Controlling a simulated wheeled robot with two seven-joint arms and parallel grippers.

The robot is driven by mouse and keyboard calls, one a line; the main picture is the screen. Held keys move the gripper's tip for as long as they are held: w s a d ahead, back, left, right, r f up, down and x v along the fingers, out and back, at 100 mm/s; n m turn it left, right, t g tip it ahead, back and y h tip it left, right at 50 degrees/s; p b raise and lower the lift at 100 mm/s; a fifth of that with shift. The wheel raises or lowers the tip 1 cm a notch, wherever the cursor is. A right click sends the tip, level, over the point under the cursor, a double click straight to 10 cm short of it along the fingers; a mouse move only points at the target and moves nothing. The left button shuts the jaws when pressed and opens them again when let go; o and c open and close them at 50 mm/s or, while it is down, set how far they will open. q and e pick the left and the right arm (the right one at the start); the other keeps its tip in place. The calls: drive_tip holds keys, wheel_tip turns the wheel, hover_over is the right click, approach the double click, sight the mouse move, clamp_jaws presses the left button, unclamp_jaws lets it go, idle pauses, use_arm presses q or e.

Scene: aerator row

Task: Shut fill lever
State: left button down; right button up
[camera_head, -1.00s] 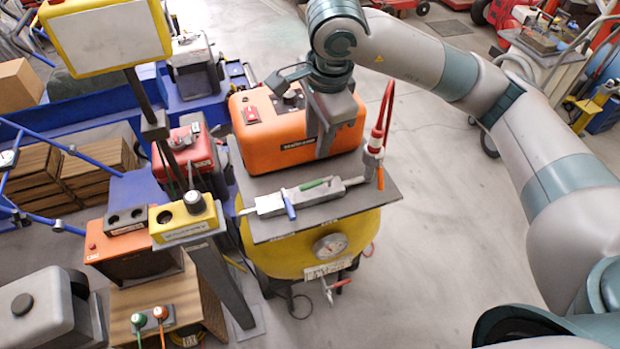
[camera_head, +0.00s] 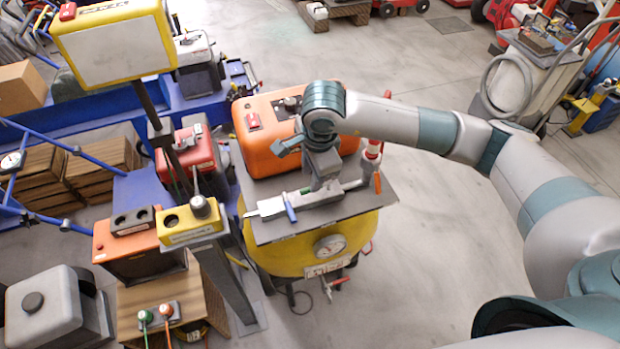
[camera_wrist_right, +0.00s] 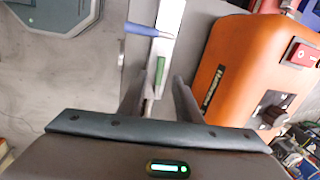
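A grey manifold block (camera_head: 267,208) lies on the flat plate of the yellow tank (camera_head: 280,256). On it, a blue lever (camera_head: 290,208) stands crosswise, and a green lever, mostly hidden in the head view, lies along the block. An orange lever (camera_head: 377,183) hangs at the right end by the red hose fitting. Which lever is the fill lever I cannot tell. My right gripper (camera_head: 322,184) is low over the block. In the right wrist view its fingers (camera_wrist_right: 159,84) are apart, with the green lever (camera_wrist_right: 160,72) between them and the blue lever (camera_wrist_right: 148,30) beyond. My left gripper is out of view.
An orange unit (camera_head: 265,135) stands on the plate right behind the block, close to my right gripper. A yellow post box (camera_head: 188,222) stands at left. A gauge (camera_head: 330,245) and a red-handled valve (camera_head: 341,281) are on the tank front. The floor right of the tank is clear.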

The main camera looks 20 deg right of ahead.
drive_tip(key=shift+w+f+p, duration=0.2)
drive_tip(key=shift+f+p, duration=0.05)
drive_tip(key=shift+f, duration=0.6)
drive_tip(key=shift+w+f+p, duration=0.15)
drive_tip(key=shift+f+p, duration=0.05)
drive_tip(key=shift+f, duration=0.7)
drive_tip(key=shift+w+f+p, duration=0.2)
drive_tip(key=shift+f+p, duration=0.05)
drive_tip(key=shift+f, duration=0.6)
clamp_jaws()
